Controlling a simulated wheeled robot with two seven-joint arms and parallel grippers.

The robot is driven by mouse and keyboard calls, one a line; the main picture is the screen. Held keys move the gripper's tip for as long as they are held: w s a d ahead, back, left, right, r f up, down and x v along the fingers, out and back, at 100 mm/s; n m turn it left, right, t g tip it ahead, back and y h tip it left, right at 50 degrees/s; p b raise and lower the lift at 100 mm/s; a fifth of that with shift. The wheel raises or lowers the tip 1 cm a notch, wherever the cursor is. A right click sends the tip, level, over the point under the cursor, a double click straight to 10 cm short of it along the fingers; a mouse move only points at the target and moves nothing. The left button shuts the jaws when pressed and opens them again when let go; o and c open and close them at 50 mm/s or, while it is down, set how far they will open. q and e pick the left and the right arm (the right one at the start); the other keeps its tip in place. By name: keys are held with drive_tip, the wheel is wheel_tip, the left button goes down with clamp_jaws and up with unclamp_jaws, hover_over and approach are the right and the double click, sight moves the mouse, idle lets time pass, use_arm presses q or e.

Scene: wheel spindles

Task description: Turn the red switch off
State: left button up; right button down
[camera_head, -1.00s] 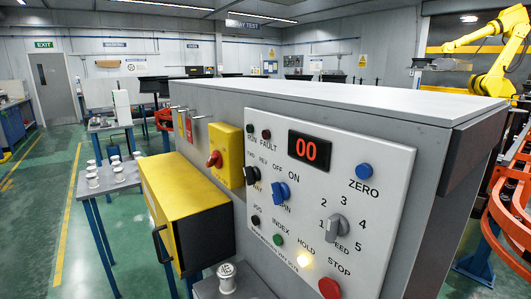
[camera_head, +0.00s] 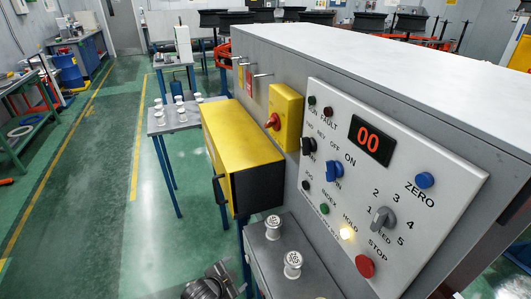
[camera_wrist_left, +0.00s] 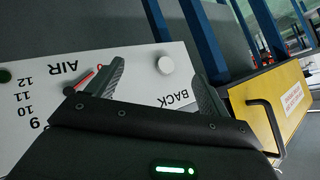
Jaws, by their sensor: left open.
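The red switch (camera_head: 272,121) is a red rotary knob on a yellow box (camera_head: 287,115) on the side of the grey cabinet, left of the white control panel. My left gripper (camera_head: 226,276) is low at the bottom edge of the head view, in front of and well below the switch, not touching it. In the left wrist view the two fingers of my left gripper (camera_wrist_left: 163,82) stand apart with nothing between them. The switch does not show in that view. My right gripper is not seen.
The yellow guard box (camera_head: 240,145) with a black handle juts out below the switch. The white panel (camera_head: 385,190) carries buttons, knobs and a display reading 00. White spindles stand on a small table (camera_head: 155,122) and a nearer grey stand (camera_head: 262,250).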

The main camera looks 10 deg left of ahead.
use_arm(q)
drive_tip(key=w+d+r+m+t+h+p, duration=0.1)
drive_tip(key=w+d+r+m, duration=0.1)
drive_tip(key=r, duration=0.7)
drive_tip(key=w+d+r+m+t+h+p, duration=0.1)
drive_tip(key=w+d+r+m+t+h, duration=0.15)
drive_tip(key=r, duration=0.65)
drive_tip(key=m+g+h+p, duration=0.1)
drive_tip(key=m+g+h, duration=0.2)
drive_tip(key=m+h, duration=1.3)
approach(267, 125)
drive_tip(key=d+r+m+y+p, duration=0.1)
drive_tip(key=d+m+y, duration=0.1)
drive_tip(key=w+d+r+m+y+p, duration=0.1)
drive_tip(key=d+r+m+y+p, duration=0.1)
drive_tip(key=m, duration=0.1)
drive_tip(key=w+d+r+m+y+p, duration=0.1)
drive_tip(key=d+r+m+y, duration=0.1)
drive_tip(key=y, duration=0.1)
drive_tip(key=shift+w+d+r, duration=0.2)
drive_tip(key=shift+d, duration=0.2)
drive_tip(key=shift+w+d+f+p, duration=0.1)
drive_tip(key=shift+w+d+p, duration=0.25)
drive_tip(key=shift+d, duration=0.1)
